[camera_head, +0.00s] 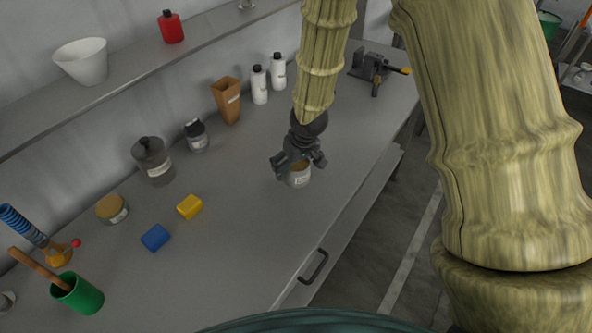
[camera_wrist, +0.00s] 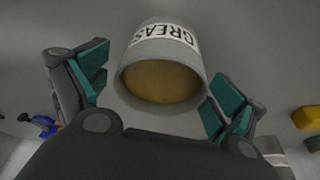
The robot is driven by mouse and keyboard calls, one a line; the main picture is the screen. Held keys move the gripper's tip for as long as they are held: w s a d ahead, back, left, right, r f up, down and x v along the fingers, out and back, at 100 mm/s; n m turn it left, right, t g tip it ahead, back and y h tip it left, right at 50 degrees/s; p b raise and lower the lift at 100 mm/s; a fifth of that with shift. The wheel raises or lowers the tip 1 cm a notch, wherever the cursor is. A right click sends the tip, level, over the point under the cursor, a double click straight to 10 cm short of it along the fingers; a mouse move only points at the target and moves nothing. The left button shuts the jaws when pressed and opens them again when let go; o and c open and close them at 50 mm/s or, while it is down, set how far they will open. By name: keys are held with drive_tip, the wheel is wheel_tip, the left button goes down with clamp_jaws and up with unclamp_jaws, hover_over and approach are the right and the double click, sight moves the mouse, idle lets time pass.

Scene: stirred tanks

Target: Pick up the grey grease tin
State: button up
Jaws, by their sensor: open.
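The grey grease tin (camera_head: 299,178) stands on the grey workbench, partly hidden by my gripper in the head view. In the wrist view the tin (camera_wrist: 161,55) shows a white label reading "GREAS" and a brownish top. My gripper (camera_head: 298,163) is just above and around the tin. In the wrist view its two teal-padded fingers (camera_wrist: 158,92) are apart, one at each side of the tin's near end. A gap shows between each finger and the tin, and nothing is held.
On the workbench (camera_head: 235,240), a yellow block (camera_head: 190,207), a blue block (camera_head: 155,238), a tan-lidded tin (camera_head: 112,209) and a dark grey canister (camera_head: 153,161) lie left. White bottles (camera_head: 259,85) and a brown container (camera_head: 227,100) stand behind. The bench around the grease tin is clear.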

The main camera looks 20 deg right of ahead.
sight(296, 170)
drive_tip(key=shift+x, duration=1.15)
drive_tip(key=c, duration=1.2)
